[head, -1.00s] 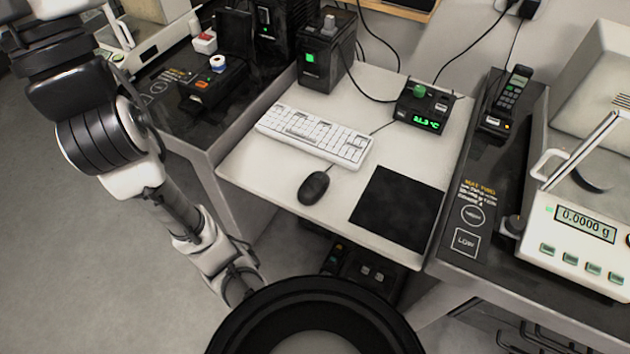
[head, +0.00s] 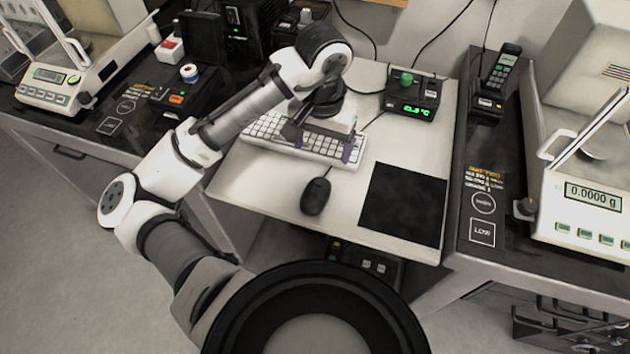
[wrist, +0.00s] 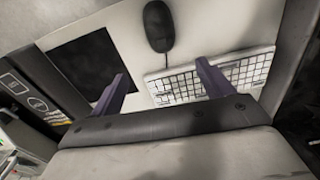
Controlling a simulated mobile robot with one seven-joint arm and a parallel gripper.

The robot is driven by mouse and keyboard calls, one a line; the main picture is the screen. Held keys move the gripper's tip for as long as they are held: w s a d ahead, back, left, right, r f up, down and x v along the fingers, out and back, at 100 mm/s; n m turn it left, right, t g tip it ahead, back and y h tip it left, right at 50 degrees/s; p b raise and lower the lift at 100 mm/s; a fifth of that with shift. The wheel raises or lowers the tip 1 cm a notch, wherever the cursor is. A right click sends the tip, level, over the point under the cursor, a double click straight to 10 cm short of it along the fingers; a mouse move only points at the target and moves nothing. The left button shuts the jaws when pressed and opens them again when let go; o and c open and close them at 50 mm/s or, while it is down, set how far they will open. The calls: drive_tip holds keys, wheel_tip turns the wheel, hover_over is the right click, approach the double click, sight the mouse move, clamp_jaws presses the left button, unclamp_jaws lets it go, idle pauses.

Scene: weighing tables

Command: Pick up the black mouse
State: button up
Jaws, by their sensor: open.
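The black mouse (head: 315,196) lies on the white table near its front edge, left of the black mouse pad, with a thin cable running back from it. In the wrist view the mouse (wrist: 158,26) is at the top middle, beyond the fingertips. My gripper (head: 322,141) is over the white keyboard, behind the mouse in the head view. In the wrist view my gripper (wrist: 162,82) shows its two purple fingers spread wide with nothing between them but table and keyboard. The gripper is apart from the mouse.
The white keyboard (head: 270,132) is partly hidden under my arm. The black mouse pad (head: 403,205) lies right of the mouse. A temperature display box (head: 412,100) stands at the back. A balance (head: 590,205) is on the right bench. The table around the mouse is clear.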

hover_over(319, 183)
drive_tip(key=f, duration=0.8)
drive_tip(key=shift+d, duration=0.2)
drive_tip(key=shift+a+f+p, duration=0.2)
drive_tip(key=shift+f+p, duration=0.25)
drive_tip(key=shift+f, duration=2.4)
drive_tip(key=c, duration=1.1)
